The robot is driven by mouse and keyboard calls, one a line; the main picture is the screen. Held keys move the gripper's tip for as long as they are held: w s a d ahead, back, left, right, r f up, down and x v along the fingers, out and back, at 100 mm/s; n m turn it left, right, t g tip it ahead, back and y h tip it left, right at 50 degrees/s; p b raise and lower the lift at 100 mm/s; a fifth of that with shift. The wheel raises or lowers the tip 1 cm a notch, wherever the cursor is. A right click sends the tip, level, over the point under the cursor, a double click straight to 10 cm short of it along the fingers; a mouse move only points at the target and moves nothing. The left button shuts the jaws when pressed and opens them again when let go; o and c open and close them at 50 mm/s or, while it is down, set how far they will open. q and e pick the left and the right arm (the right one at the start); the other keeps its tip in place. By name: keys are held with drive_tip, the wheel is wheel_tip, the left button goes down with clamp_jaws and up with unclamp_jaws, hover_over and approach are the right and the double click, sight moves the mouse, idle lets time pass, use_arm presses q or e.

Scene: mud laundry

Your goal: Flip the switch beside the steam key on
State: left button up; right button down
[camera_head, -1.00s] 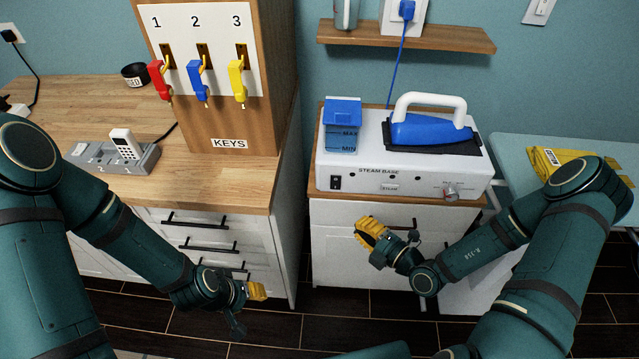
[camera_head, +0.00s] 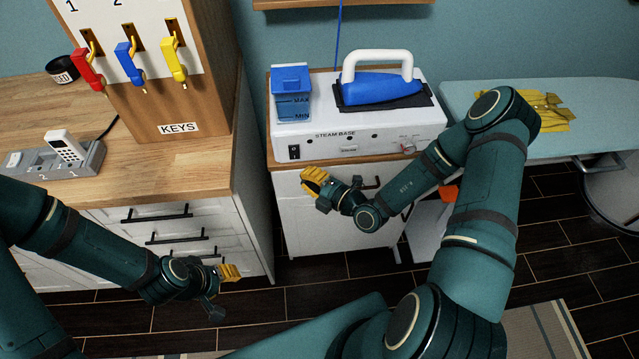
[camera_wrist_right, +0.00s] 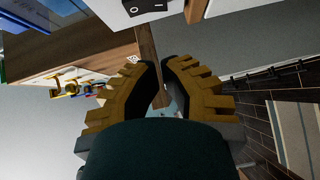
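The white steam base (camera_head: 390,133) stands on a small cabinet. Its black rocker switch (camera_head: 294,152) is at the front left, and the switch's lower end with an O mark shows at the top of the right wrist view (camera_wrist_right: 146,7). Its rocker position is unclear. A label reading STEAM (camera_head: 348,148) is right of the switch. My right gripper (camera_head: 313,182) is below and slightly right of the switch, apart from it. Its yellow fingers look closed and empty in the right wrist view (camera_wrist_right: 162,65). My left gripper (camera_head: 228,272) hangs low before the drawers; its opening is unclear.
A blue iron (camera_head: 380,88) and a blue water tank (camera_head: 292,95) sit on the base. The key board (camera_head: 190,100) with red, blue and yellow handles stands left. An ironing board (camera_head: 600,120) with yellow cloth is right. A wall shelf (camera_head: 300,3) is above.

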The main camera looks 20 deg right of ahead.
sight(283, 154)
drive_tip(key=shift+w+a+f+b, duration=0.15)
drive_tip(key=shift+w, duration=1.05)
drive_tip(key=shift+w+a+f+b, duration=0.1)
drive_tip(key=shift+w+b, duration=0.05)
drive_tip(key=shift+w, duration=1.05)
drive_tip(key=shift+w+a+f+b, duration=0.15)
drive_tip(key=shift+w, duration=1.05)
